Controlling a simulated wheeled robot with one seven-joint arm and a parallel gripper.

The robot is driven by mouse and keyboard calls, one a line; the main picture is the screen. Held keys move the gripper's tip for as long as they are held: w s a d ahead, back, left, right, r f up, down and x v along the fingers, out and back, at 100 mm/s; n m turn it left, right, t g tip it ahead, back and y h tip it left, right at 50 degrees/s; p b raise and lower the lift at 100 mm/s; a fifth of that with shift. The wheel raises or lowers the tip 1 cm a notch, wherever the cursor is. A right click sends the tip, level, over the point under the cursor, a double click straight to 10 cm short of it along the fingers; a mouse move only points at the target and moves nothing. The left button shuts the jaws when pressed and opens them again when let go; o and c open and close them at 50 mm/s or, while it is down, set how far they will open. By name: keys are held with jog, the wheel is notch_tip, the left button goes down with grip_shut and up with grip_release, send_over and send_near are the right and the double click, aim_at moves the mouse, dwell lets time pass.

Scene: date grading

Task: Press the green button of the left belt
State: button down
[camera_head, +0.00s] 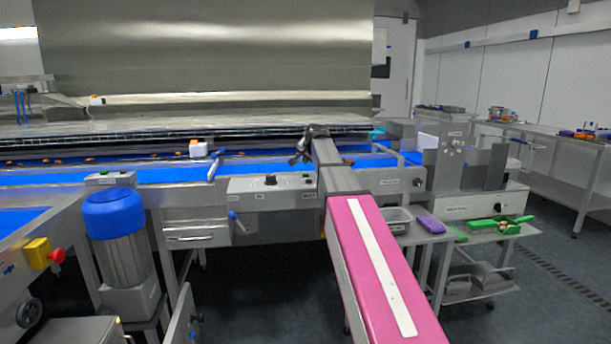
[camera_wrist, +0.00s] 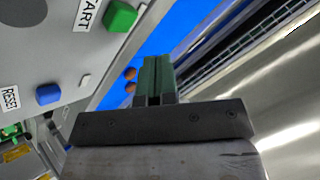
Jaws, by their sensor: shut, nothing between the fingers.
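In the wrist view a green button (camera_wrist: 121,16) sits on a grey panel (camera_wrist: 75,48) beside a label reading START. My gripper (camera_wrist: 157,62) is shut and empty, its fingers to the right of and below that button in the picture, apart from it. In the head view my gripper (camera_head: 303,152) is over the blue belt behind the control panel (camera_head: 248,186). A small control box (camera_head: 110,179) with green and red buttons stands at the left above a blue-capped motor. The frames do not show which belt each button belongs to.
A blue button (camera_wrist: 48,94) marked RESET is on the same panel. The blue belt (camera_head: 160,173) carries a few dates (camera_wrist: 130,74). A red emergency button (camera_head: 56,256) on a yellow box is at the lower left. A side table (camera_head: 463,242) holds a green tool.

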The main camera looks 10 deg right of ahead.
aim_at(306, 174)
jog(key=shift+f, duration=1.1)
jog(key=shift+f, duration=0.1)
dwell(1.2)
jog(key=shift+f, duration=0.3)
